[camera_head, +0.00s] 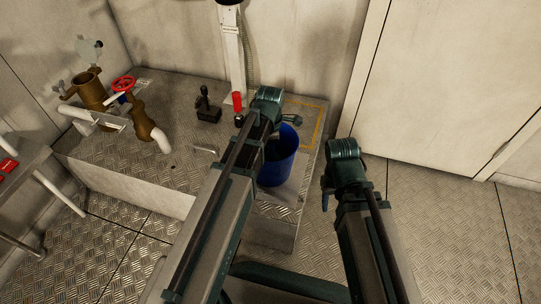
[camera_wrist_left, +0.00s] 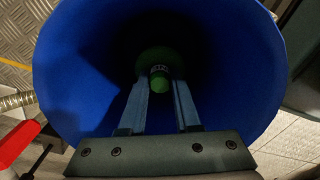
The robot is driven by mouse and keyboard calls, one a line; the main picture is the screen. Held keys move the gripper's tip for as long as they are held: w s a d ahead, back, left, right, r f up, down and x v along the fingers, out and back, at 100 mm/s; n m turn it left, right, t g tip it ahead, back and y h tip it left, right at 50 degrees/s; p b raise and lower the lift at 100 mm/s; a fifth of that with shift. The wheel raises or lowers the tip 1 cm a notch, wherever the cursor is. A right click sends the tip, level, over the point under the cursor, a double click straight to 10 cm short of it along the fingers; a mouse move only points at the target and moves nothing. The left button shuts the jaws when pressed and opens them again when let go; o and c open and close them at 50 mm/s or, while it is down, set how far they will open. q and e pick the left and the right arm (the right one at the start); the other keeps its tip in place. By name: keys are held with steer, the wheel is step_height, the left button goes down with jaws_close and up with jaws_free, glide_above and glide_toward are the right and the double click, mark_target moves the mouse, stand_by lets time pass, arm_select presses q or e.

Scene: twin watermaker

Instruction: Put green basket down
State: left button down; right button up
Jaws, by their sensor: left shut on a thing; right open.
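The green basket (camera_wrist_left: 160,56) shows in the left wrist view as a dark green round shape with a brighter green end, between the fingertips of my left gripper (camera_wrist_left: 161,88). That gripper is shut on it, and its fingers point down into a dark blue round bin (camera_wrist_left: 75,60). The basket is inside the bin's outline; whether it touches the bottom is too dark to tell. In the head view the blue bin (camera_head: 279,160) is partly behind my left arm, and the basket is hidden. My right gripper (camera_head: 326,188) is open, to the right of the bin.
The bin stands on a metal tread-plate platform (camera_head: 190,120). On it are brass pipework with a red handwheel (camera_head: 123,84), a small black lever (camera_head: 207,106) and a red cylinder (camera_head: 237,102). A grey wall stands behind; tread-plate floor (camera_head: 440,230) at right is clear.

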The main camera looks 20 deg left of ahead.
arm_select(q)
steer(key=shift+r, duration=0.1)
steer(key=shift+f, duration=0.25)
steer(key=c, duration=0.6)
jaws_free()
steer(key=shift+r, duration=0.1)
steer(key=shift+r, duration=0.15)
